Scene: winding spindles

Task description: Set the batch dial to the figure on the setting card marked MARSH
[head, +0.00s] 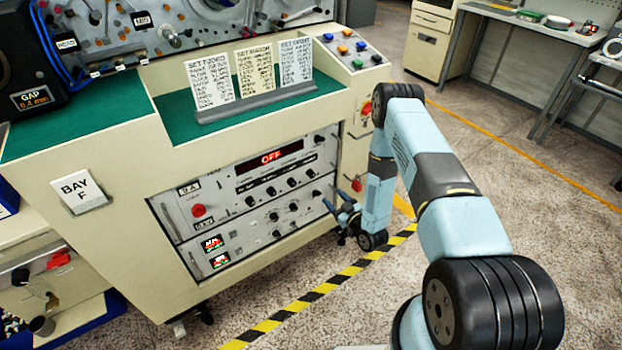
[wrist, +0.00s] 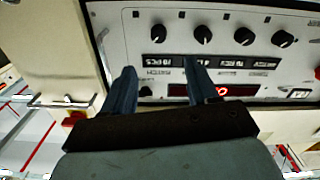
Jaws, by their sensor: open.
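Three setting cards stand in a holder on the green top in the head view. The middle card (head: 254,72) appears headed MARSH; its figures are too small to read. In the wrist view the panel is upside down, with a row of black knobs, the leftmost (wrist: 158,33) above a small dark window. A label there seems to read BATCH, but which knob is the batch dial I cannot tell surely. My gripper (head: 333,203) is open and empty, its fingers (wrist: 160,72) before the panel.
A red knob (head: 357,184) sits on the cabinet's right side near my gripper. Coloured buttons (head: 346,48) are on the top right corner. A black box marked GAP (head: 32,98) stands at left.

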